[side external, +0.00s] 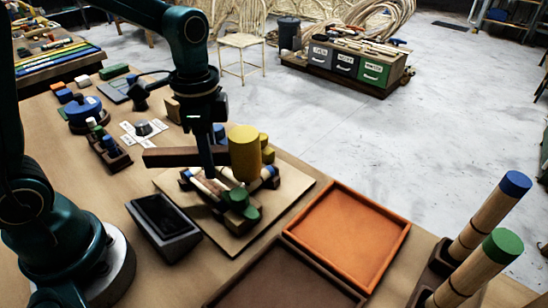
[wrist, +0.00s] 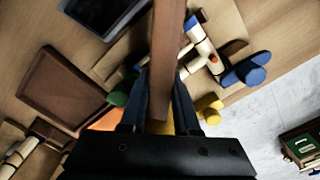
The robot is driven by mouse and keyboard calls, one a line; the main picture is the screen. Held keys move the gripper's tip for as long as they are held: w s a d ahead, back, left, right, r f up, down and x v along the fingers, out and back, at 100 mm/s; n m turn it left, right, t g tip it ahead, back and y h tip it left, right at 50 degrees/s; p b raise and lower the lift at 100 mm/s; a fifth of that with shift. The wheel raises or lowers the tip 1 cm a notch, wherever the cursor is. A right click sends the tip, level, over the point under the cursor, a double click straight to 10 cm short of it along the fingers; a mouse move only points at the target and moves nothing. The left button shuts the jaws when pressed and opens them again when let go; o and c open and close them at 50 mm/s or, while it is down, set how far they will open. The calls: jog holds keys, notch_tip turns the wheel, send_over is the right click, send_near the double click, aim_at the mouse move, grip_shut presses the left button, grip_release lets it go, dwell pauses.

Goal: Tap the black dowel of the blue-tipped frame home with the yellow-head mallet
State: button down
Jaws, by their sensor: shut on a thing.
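My gripper (side external: 207,165) is shut on the brown handle of the mallet (side external: 170,157), which it holds roughly level above the work board. The yellow mallet head (side external: 244,153) is upright at the handle's right end. In the wrist view the handle (wrist: 166,50) runs up between my fingers (wrist: 160,108). Below is a frame of pale rods with blue tips (wrist: 204,46), lying on the board; its pale rod also shows in the side view (side external: 203,187). The mallet and gripper hide part of it. I cannot pick out the black dowel or tell how far it is seated.
An orange tray (side external: 398,222) and a brown tray (side external: 275,282) lie to the right. A dark box (side external: 163,226) is at the front left. Tall blue- and green-topped cylinders (side external: 487,256) stand at the right.

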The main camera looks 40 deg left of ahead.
jog(key=shift+f, duration=0.55)
jog(key=shift+r, duration=1.55)
jog(key=shift+f, duration=0.1)
notch_tip(320, 180, down, 4)
jog(key=shift+r, duration=2.05)
jog(key=shift+f, duration=0.15)
